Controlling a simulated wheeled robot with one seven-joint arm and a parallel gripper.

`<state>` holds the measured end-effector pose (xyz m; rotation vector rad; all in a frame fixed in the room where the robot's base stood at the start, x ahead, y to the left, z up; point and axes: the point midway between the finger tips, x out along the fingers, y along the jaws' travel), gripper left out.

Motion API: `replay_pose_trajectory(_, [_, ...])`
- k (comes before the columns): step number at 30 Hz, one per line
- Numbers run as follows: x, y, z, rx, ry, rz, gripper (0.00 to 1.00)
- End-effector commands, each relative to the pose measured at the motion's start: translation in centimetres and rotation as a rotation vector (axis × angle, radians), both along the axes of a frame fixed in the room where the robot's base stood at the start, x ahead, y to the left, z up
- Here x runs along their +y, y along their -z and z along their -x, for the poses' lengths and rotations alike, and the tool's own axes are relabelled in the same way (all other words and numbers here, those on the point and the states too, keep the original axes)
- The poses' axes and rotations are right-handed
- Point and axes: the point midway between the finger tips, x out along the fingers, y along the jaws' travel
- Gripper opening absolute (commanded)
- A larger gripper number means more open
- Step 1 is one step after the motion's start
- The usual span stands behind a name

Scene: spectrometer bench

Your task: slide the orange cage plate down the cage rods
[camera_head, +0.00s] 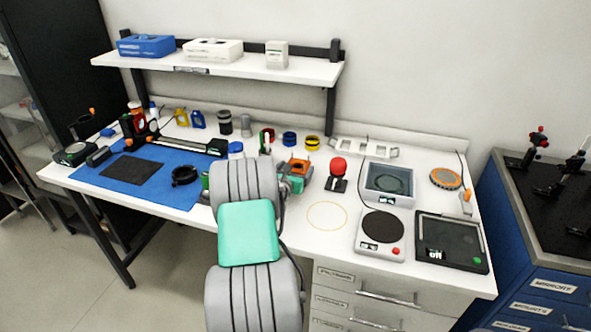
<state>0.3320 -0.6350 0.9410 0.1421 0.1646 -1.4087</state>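A small orange plate-like part (300,166), which looks like the orange cage plate, shows on the bench just right of my arm's upper link. Green and dark parts sit directly below and beside it, close to or touching it. I cannot make out the cage rods; they are too small or hidden behind my arm. My grey ribbed arm with its teal cover fills the lower middle of the view and hides this part of the bench. My gripper's fingertips cannot be made out behind the arm, so their state and any hold on the plate are hidden.
A blue mat (145,190) with a black ring-shaped part (185,176) lies left of my arm. A red-topped device (338,172) stands to the right. Further right are a round-topped plate device (382,228) and a black tray (450,240). A shelf (220,66) spans the back.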

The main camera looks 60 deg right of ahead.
Motion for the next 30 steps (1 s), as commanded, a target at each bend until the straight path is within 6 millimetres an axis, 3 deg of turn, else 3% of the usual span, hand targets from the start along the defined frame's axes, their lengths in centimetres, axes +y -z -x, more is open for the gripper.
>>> replay_pose_trajectory(4, [0.0, 0.0, 0.0, 0.000, 0.000, 0.000, 0.97])
replay_pose_trajectory(12, [0.3, 0.0, 0.0, 0.000, -0.001, -0.001, 0.97])
replay_pose_trajectory(24, [7.0, -1.4, 1.0, 0.000, -0.002, 0.000, 0.97])
replay_pose_trajectory(30, [7.6, -1.5, 1.2, 0.000, 0.000, 0.000, 0.97])
